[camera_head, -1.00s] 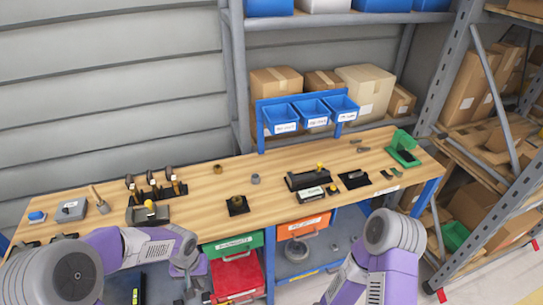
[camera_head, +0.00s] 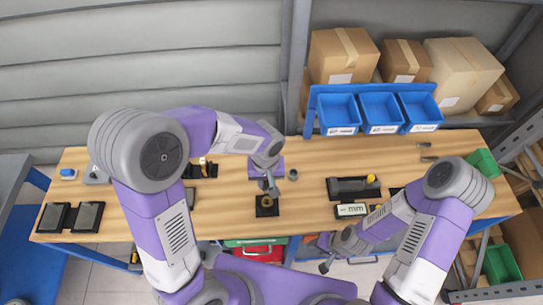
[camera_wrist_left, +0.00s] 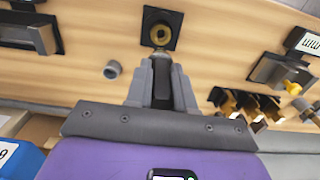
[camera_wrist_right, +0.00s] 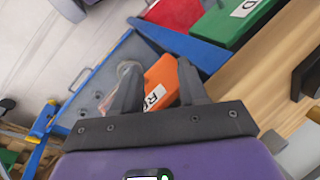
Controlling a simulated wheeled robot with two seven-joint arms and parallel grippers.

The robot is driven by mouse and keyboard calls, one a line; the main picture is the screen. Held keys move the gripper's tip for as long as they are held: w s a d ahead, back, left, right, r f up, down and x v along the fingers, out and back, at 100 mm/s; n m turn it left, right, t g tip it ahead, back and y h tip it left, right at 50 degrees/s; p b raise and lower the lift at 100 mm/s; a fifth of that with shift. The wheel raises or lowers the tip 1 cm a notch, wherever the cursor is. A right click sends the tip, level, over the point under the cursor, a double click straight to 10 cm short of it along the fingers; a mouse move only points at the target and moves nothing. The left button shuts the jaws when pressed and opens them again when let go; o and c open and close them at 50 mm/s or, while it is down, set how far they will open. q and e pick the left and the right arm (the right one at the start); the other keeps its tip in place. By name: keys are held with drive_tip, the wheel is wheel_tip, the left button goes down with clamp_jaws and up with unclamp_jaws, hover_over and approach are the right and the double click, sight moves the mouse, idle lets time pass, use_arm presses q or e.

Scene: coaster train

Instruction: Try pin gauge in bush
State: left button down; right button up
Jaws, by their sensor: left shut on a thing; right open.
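The bush (camera_head: 267,202) is a brass ring on a square black base on the wooden bench; in the left wrist view the bush (camera_wrist_left: 160,35) lies just beyond my fingertips. My left gripper (camera_head: 269,189) points down right above it, and its fingers (camera_wrist_left: 161,62) look close together. It is shut on a thin thing, likely the pin gauge, mostly hidden between the fingers. I cannot tell whether its tip is inside the bush or above it. My right gripper (camera_wrist_right: 155,70) is open and empty, low in front of the bench, with drawers beyond it.
A small grey ring (camera_head: 293,174) stands right of the bush. A black fixture (camera_head: 353,188) and a labelled block (camera_head: 351,210) lie further right. Blue bins (camera_head: 380,112) hang behind. An orange drawer (camera_wrist_right: 160,80) is near my right fingers.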

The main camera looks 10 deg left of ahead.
sight(267, 193)
use_arm(q)
drive_tip(key=shift+s+f+b, duration=0.25)
drive_tip(key=shift+s+b, duration=0.1)
drive_tip(key=shift+f, duration=0.25)
wheel_tip(267, 193, down, 2)
drive_tip(key=shift+w+f+b, duration=0.1)
drive_tip(key=shift+b, duration=0.8)
drive_tip(key=shift+f+b, duration=1.25)
drive_tip(key=shift+f, duration=0.15)
use_arm(e)
drive_tip(key=f, duration=0.4)
drive_tip(key=shift+s+f, duration=0.2)
drive_tip(key=shift+f, duration=0.2)
use_arm(q)
drive_tip(key=shift+f+b, duration=0.85)
drive_tip(key=shift+b, duration=0.1)
use_arm(e)
drive_tip(key=shift+f, duration=0.95)
use_arm(q)
drive_tip(key=c, duration=0.9)
unclamp_jaws()
